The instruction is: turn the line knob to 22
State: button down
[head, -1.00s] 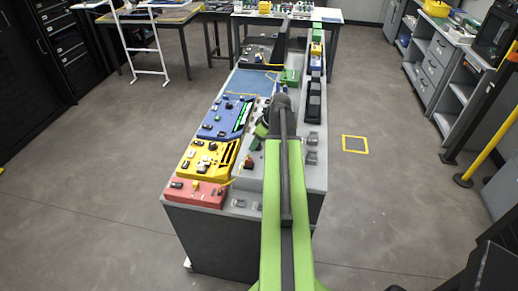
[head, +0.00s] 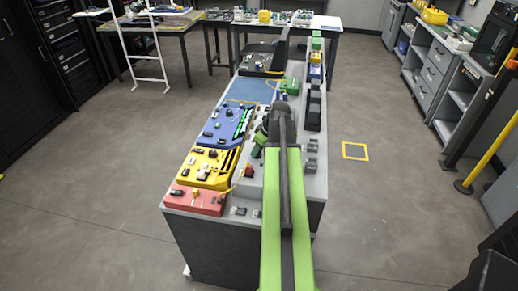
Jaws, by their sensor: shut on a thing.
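My green and dark arm reaches forward over the grey bench (head: 228,214). Its wrist bends down to the left, and my gripper (head: 256,152) is low at the bench top, just right of the blue and yellow panels. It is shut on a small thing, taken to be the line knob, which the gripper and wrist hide. The fingertips are too small to make out. The knob's scale and pointer cannot be read. The blue panel (head: 211,140) carries a bright green strip and small knobs. The yellow panel (head: 196,178) carries dark and white controls.
A red panel (head: 182,205) sits at the bench's near left corner. A small red part (head: 249,171) stands near my gripper. Black and grey fixtures (head: 311,146) line the bench's right side. A yellow floor square (head: 355,151) lies to the right on open floor.

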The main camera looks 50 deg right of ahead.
jog(key=m+h, duration=0.1)
jog(key=m, duration=0.2)
jog(key=shift+a, duration=0.15)
jog(key=shift+a+m+g+h, duration=0.15)
jog(key=shift+m+h, duration=0.3)
jog(key=shift+m, duration=0.6)
jog(key=shift+d+m+g+h, duration=0.1)
jog(key=shift+m+g+h, duration=0.25)
jog(key=shift+m, duration=0.7)
jog(key=c, duration=1)
grip_release()
jog(key=shift+f, duration=0.1)
